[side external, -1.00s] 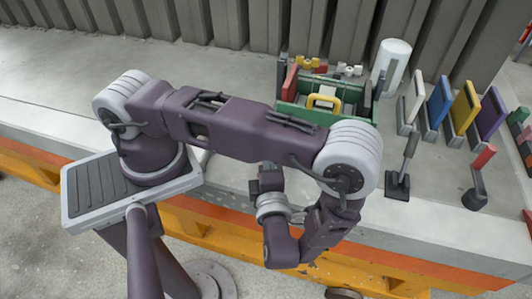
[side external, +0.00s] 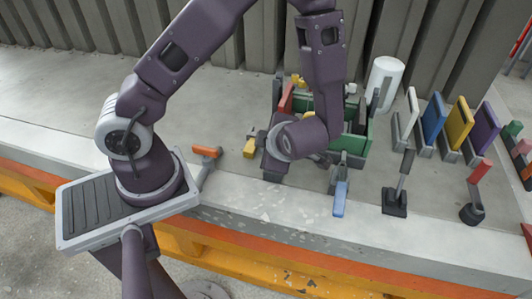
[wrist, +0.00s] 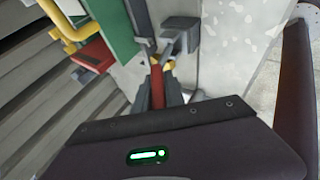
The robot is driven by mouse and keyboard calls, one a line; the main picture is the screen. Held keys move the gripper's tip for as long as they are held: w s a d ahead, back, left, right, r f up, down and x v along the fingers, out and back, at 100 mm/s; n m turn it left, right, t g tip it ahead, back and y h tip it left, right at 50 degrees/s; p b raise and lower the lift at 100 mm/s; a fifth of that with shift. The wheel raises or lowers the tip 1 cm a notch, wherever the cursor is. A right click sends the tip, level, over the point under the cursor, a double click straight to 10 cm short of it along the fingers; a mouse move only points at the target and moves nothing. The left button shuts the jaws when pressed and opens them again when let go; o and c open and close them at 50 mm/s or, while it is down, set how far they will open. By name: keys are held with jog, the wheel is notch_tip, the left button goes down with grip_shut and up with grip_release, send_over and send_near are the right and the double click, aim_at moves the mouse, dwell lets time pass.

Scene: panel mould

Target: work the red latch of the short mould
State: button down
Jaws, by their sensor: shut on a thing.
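The short mould, a green-walled box (side external: 357,150), stands on the bench, partly hidden behind my forearm. In the wrist view its green wall (wrist: 112,28) is at the upper left. Beside that wall is a grey latch bracket (wrist: 182,28). A red bar, seemingly the red latch's handle (wrist: 157,84), rises between the dark fingers of my gripper (wrist: 159,92), which is shut on it. In the side view my gripper (side external: 274,166) is low at the mould's near left side; its fingertips and the red handle are hidden there.
A blue-handled latch (side external: 340,198), an orange-handled one (side external: 207,152) and a yellow one (side external: 250,148) stand close by. A dark clamp (side external: 397,195) and upright coloured panels (side external: 433,118) are to the right.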

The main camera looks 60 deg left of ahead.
jog(key=w+a+g+h, duration=0.2)
jog(key=h, duration=0.1)
jog(key=shift+w+a+r+m+g, duration=0.1)
jog(key=shift+r+m+g, duration=0.1)
jog(key=shift+m+g, duration=0.2)
jog(key=shift+w+a+f+m+g+h, duration=0.25)
jog(key=shift+w+a+g+h, duration=0.25)
jog(key=shift+g+h, duration=0.25)
jog(key=shift+w+a+f+m+g+h, duration=0.15)
jog(key=shift+w+a+m+g+h, duration=0.1)
jog(key=shift+w+a+g+h, duration=0.35)
jog(key=shift+s+h, duration=0.15)
jog(key=shift+h, duration=0.1)
jog(key=c, duration=1.4)
grip_release()
jog(key=shift+d+r, duration=0.1)
jog(key=v, duration=0.7)
